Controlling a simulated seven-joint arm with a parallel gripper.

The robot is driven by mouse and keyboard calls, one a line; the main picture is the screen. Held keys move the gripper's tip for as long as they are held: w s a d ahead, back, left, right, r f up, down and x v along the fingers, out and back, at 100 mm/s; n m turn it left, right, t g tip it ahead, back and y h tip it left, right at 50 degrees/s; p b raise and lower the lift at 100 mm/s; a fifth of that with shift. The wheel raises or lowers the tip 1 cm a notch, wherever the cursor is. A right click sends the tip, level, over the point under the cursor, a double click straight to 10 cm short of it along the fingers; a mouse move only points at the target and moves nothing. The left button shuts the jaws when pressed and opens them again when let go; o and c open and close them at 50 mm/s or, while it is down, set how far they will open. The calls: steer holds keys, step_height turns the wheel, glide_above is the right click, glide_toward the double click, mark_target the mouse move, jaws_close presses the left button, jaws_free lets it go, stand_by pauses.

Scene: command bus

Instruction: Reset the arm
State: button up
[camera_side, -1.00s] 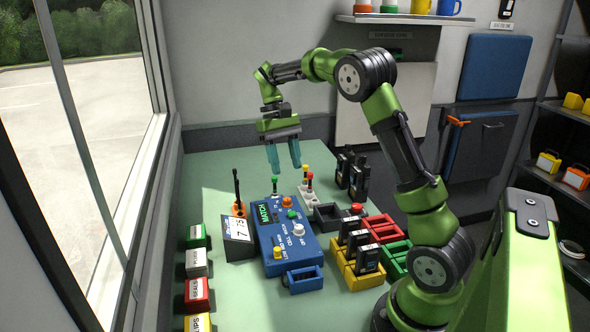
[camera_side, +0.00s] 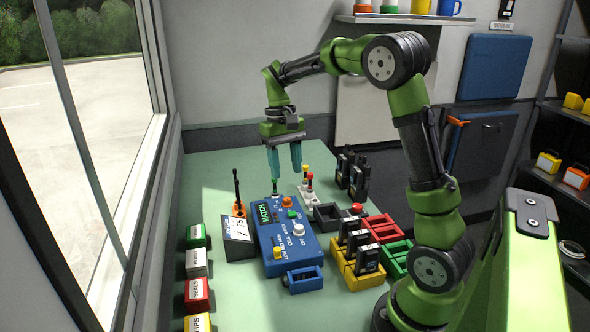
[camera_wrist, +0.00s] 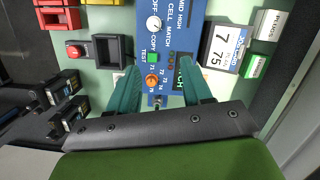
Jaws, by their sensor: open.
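My gripper (camera_side: 285,158) is open and empty. In the side view its two teal fingers point down above the far end of the blue console (camera_side: 284,243) on the green table. In the wrist view the fingers of my gripper (camera_wrist: 160,90) spread on either side of the console's orange knob (camera_wrist: 152,80) and green button (camera_wrist: 153,57). The arm is bent, with its elbow raised high at the right.
A display reading 7.75 (camera_side: 238,229) stands left of the console. Yellow (camera_side: 358,275), red (camera_side: 383,227) and green (camera_side: 396,257) holders sit at the right, with upright black radios (camera_side: 358,178) behind. Labelled boxes (camera_side: 197,263) line the window side.

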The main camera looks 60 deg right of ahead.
steer(key=s+a+r+n+t, duration=0.1)
steer(key=s+a+r+t, duration=0.1)
steer(key=s+a+t, duration=0.2)
steer(key=s+a+r+n+t, duration=0.1)
steer(key=s+a+r+t, duration=0.2)
steer(key=s+a, duration=0.6)
steer(key=a+t, duration=0.2)
steer(key=a, duration=0.1)
steer(key=shift+s+a+r+y, duration=0.15)
steer(key=shift+s+a+y, duration=0.15)
steer(key=shift+y, duration=0.1)
